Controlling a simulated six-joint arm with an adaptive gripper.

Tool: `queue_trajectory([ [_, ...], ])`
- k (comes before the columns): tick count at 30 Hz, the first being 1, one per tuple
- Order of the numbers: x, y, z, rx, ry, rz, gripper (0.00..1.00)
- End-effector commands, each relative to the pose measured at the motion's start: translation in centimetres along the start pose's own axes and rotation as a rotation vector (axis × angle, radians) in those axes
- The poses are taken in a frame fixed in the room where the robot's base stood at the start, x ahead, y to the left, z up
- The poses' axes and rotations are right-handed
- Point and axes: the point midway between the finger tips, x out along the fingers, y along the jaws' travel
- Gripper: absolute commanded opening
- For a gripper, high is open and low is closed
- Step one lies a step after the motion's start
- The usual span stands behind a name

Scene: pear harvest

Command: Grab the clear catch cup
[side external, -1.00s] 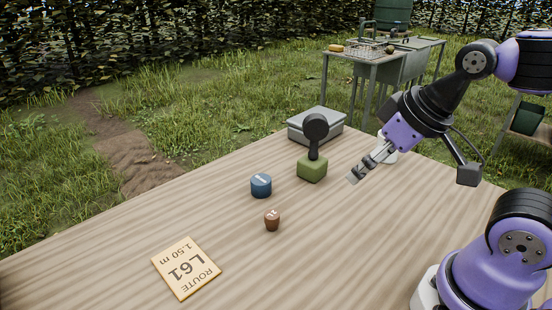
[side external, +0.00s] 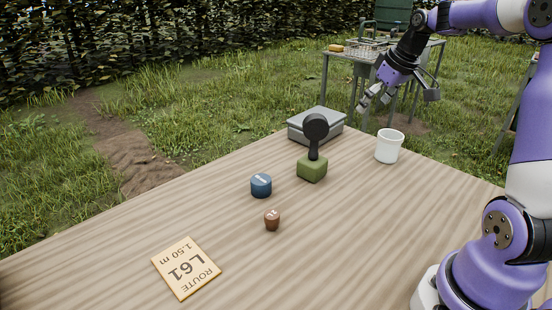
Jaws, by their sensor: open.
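A whitish cup (side external: 389,147), the only cup in view, stands upright near the right back edge of the wooden table. It looks milky rather than plainly clear, and its top is open. My gripper (side external: 367,103) is open and empty, held in the air above and a little left of the cup in the picture. It does not touch the cup. Nothing hides the cup in this view.
A green block with a black round-headed upright (side external: 312,168) and a grey flat box (side external: 317,125) stand left of the cup. A blue cylinder (side external: 261,185), a small brown weight-like piece (side external: 272,220) and a route card (side external: 186,268) lie nearer.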

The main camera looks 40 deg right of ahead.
Motion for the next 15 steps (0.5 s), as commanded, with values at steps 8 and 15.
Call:
queue_trajectory([
  [8, 3.9, 11.8, 3.4, 0.053, -0.010, 0.006, 1.00],
  [15, 7.0, 12.8, 4.1, 0.052, -0.011, 0.001, 1.00],
])
